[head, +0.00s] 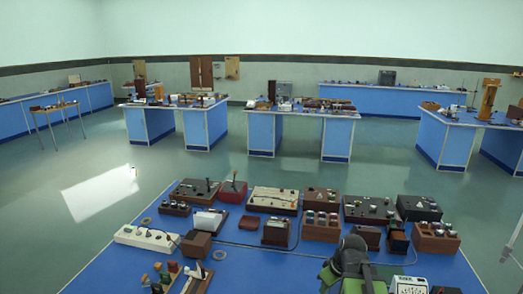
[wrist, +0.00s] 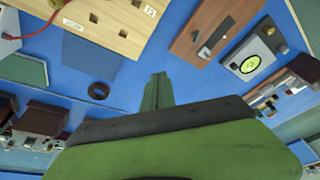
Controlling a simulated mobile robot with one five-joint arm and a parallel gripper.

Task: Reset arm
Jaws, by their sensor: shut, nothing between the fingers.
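My gripper (wrist: 158,80) shows in the wrist view as a narrow green pair of fingers pressed together, with nothing between them. It is above a blue bench top (wrist: 205,75), and I see no contact with anything on it. In the head view my green and dark arm is at the bottom, right of centre, over the front bench (head: 262,262). The fingertips cannot be made out there.
The front bench holds many instrument boxes, among them a white power strip (head: 147,238) and a wooden box (head: 436,237). The wrist view shows a wooden panel (wrist: 112,22) and a black ring (wrist: 98,91). Green floor (head: 270,170) lies open beyond.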

